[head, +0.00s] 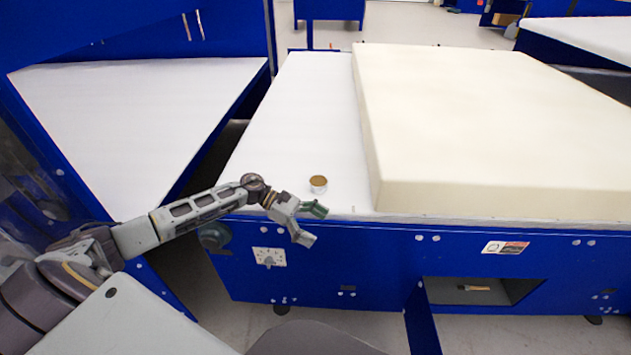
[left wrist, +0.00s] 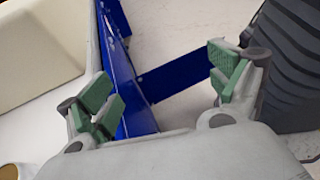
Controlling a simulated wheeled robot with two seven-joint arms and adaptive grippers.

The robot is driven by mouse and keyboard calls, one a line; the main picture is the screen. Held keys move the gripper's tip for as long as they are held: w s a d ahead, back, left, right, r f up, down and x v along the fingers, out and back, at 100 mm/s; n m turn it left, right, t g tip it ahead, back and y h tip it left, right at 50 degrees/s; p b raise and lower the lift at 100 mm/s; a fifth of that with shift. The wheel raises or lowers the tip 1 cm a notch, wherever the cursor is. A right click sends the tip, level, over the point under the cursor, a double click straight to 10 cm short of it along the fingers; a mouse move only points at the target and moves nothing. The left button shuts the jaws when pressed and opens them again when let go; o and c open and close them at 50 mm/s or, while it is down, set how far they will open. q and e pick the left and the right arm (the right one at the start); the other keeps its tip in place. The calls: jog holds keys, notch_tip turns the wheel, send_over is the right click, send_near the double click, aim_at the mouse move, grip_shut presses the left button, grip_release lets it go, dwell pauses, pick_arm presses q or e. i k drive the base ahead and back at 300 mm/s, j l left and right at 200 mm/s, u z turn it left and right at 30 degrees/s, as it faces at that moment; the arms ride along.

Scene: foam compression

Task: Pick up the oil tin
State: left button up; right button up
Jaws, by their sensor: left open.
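The oil tin (head: 318,184) is a small round tin with a brown-gold top and pale sides. It stands upright on the white tabletop near the front edge, left of the foam block. In the left wrist view a tan round top with a pale rim, likely the tin (left wrist: 11,172), shows partly at the lower left corner. My left gripper (head: 311,225) is open and empty at the table's front edge, nearer than the tin and apart from it. Its green finger pads (left wrist: 165,88) stand wide apart in the left wrist view. My right gripper is not in view.
A large cream foam block (head: 500,120) covers the right of the white table (head: 290,120). The table's front is a blue panel (head: 370,265). Another white table (head: 130,110) stands at the left behind a gap. White surface around the tin is clear.

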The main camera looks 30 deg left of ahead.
aim_at(317, 183)
jog(key=i+j, duration=0.25)
jog(key=j, duration=0.15)
jog(key=i+j, duration=0.55)
jog(key=j, duration=0.3)
